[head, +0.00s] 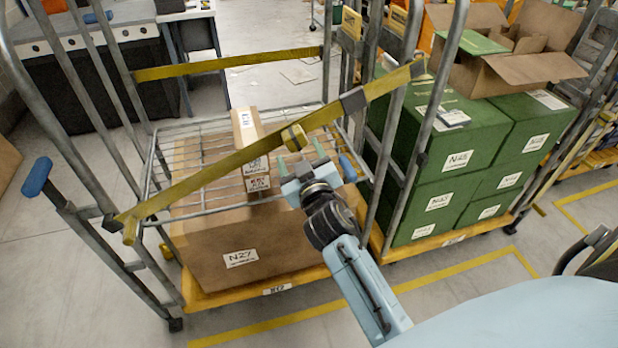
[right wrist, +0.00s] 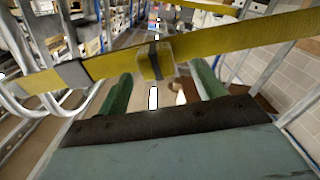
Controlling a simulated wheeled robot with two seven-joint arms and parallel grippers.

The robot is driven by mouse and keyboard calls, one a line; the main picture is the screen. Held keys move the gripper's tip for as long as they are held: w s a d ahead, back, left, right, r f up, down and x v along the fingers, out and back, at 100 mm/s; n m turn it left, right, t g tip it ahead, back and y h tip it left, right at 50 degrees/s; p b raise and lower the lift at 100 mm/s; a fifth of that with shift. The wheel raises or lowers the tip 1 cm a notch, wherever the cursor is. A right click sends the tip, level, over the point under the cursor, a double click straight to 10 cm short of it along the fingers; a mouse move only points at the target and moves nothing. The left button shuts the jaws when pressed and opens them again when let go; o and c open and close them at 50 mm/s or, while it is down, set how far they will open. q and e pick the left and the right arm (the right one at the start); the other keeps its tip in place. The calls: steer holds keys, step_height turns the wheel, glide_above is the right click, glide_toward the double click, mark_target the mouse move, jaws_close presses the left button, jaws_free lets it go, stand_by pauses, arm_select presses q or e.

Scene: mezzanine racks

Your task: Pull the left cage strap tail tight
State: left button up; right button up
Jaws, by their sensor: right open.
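The left cage (head: 57,135) is a grey tube roll cage with a yellow strap (head: 215,170) slanting across its front, from lower left to upper right. A dark grey buckle (head: 353,101) sits on the strap towards the right post; a grey piece also shows on the strap in the right wrist view (right wrist: 72,73). A yellow block with a dark band, apparently the strap tail (head: 293,137), is on the strap left of the buckle; it shows close in the right wrist view (right wrist: 155,63). My right gripper (head: 301,158) is open just below the block, its green fingers apart and empty.
The cage holds a large brown carton (head: 240,240), a wire shelf (head: 185,140) and a smaller carton (head: 252,150). A second strap (head: 225,63) crosses the back. The neighbouring cage holds green boxes (head: 455,150) and an open carton (head: 520,60). Floor in front is clear.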

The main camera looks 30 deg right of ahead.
steer(key=v, duration=0.9)
steer(key=shift+a+b, duration=0.15)
steer(key=shift+b, duration=0.15)
steer(key=shift+s, duration=0.1)
steer(key=s+a+f+n+g+y, duration=0.1)
steer(key=s+a+f+g, duration=0.15)
steer(key=f, duration=0.85)
steer(key=s+a+f+g+y, duration=0.2)
steer(key=s+f+g, duration=0.15)
steer(key=f, duration=0.85)
steer(key=s+a+f+n+g+y, duration=0.15)
steer(key=s+f, duration=0.25)
steer(key=f, duration=0.7)
steer(key=s+d+f+g, duration=0.2)
steer(key=s+f, duration=0.4)
steer(key=s, duration=0.3)
steer(key=s+d+f+m+g, duration=0.1)
steer(key=s+f+g, duration=0.3)
steer(key=s, duration=0.6)
steer(key=s+d+f+g, duration=0.3)
steer(key=s+d+f, duration=0.1)
steer(key=s+f, duration=0.4)
steer(key=shift+s+m, duration=0.35)
steer(key=shift+s, duration=0.65)
steer(key=shift+f+h, duration=0.15)
steer(key=shift+h, duration=0.1)
